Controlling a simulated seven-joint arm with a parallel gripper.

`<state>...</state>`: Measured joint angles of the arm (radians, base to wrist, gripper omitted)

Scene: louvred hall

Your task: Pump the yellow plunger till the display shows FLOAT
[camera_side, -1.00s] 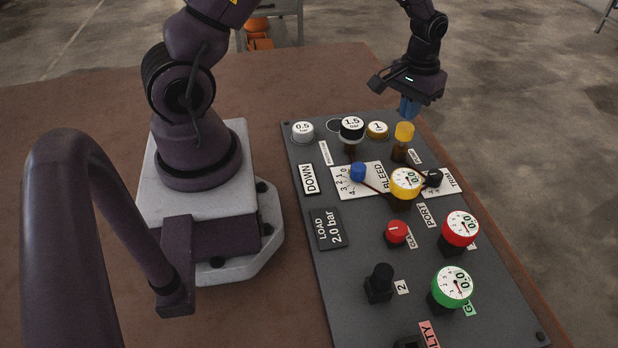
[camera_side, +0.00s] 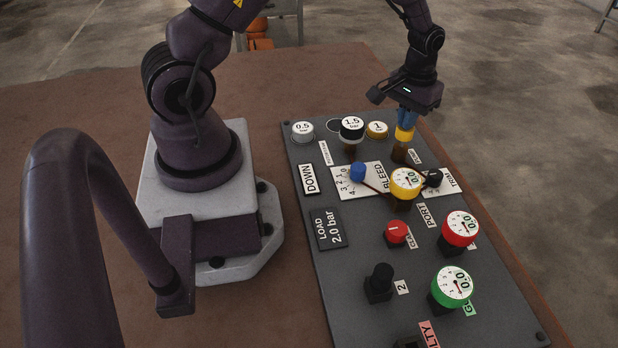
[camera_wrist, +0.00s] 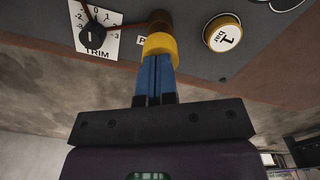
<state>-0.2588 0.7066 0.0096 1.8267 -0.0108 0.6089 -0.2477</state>
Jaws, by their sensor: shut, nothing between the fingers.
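The yellow plunger (camera_side: 404,134) stands at the far right part of the dark panel (camera_side: 350,275), on a brown stem. My gripper (camera_side: 406,121) is shut, with its blue fingers directly above the plunger's yellow cap and seemingly touching its top. In the wrist view the shut fingertips (camera_wrist: 155,60) meet the yellow cap (camera_wrist: 159,44). The display (camera_side: 309,179) on the panel's left edge reads DOWN. A plate below it (camera_side: 328,228) reads LOAD 2.0 bar.
Close to the plunger are a yellow gauge (camera_side: 405,183), the black TRIM knob (camera_side: 433,178), the blue BLEED knob (camera_side: 358,172) and white-topped weights such as the 1.5 bar one (camera_side: 351,129). Red (camera_side: 460,229) and green (camera_side: 452,287) gauges stand nearer the camera.

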